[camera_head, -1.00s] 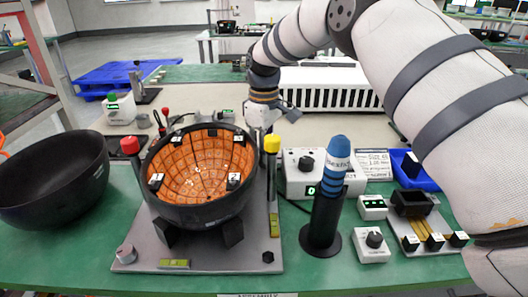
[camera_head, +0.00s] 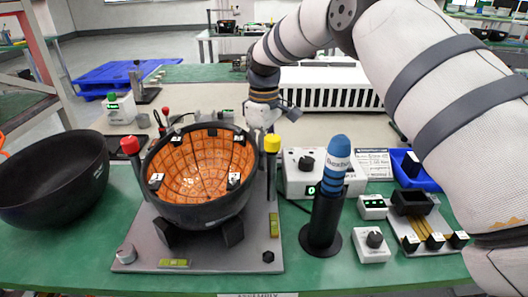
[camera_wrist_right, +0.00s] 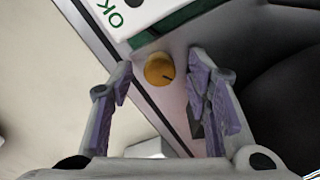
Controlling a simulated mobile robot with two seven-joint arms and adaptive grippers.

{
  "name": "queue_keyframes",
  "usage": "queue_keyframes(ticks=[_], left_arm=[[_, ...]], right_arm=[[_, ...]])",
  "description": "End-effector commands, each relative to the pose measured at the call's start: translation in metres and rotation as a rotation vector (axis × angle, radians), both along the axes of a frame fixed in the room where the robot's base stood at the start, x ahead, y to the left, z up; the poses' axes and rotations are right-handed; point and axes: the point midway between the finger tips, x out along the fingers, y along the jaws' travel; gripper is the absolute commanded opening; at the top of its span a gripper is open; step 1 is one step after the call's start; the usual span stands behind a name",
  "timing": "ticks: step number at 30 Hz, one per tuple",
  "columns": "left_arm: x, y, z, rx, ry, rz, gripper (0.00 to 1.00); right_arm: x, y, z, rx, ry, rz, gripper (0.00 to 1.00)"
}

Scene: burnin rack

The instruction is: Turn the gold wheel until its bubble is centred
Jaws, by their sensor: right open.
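The gold wheel (camera_wrist_right: 159,69) shows in the right wrist view as a small round knob with a dark mark, on the grey base plate. It lies ahead of my right gripper (camera_wrist_right: 160,92), between the lines of its two fingers. The fingers are apart and nothing is between their tips. In the head view my right gripper (camera_head: 262,118) is behind the black bowl, and its fingers are mostly hidden there. The gold wheel is hidden in that view. Two yellow-green bubble levels, one at the front (camera_head: 174,263) and one at the right (camera_head: 274,225), sit on the base plate (camera_head: 215,258). Their bubbles are too small to read.
The black bowl with orange panels (camera_head: 200,180) stands on the plate between a red-topped post (camera_head: 130,147) and a yellow-topped post (camera_head: 272,145). A blue-topped tool (camera_head: 333,180) stands at right. Another black bowl (camera_head: 50,185) lies at left. A white OK box (camera_wrist_right: 120,15) is close to the wheel.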

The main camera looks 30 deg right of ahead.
Motion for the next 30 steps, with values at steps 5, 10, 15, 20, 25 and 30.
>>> queue_keyframes(ticks=[5,10,15,20,25,30], left_arm=[[0.0,0.0,0.0,0.0,0.0,0.0,0.44],[0.0,0.0,0.0,0.0,-0.001,0.0,0.44],[0.0,0.0,0.0,0.0,0.0,0.0,0.44],[0.0,0.0,0.0,0.0,0.0,0.0,0.44],[0.0,0.0,0.0,0.0,0.0,0.0,0.44],[0.0,0.0,0.0,0.0,0.0,0.0,0.44]], right_arm=[[0.001,0.0,0.029,-0.001,-0.007,0.0,0.44],[0.001,0.0,0.076,-0.001,-0.006,-0.001,0.44],[0.001,0.0,0.109,-0.001,-0.003,0.0,0.44],[0.0,0.0,0.12,0.0,0.0,0.0,0.44],[0.0,0.0,0.12,0.0,0.0,0.001,0.44],[0.0,0.0,0.12,0.0,0.0,0.0,0.44]])
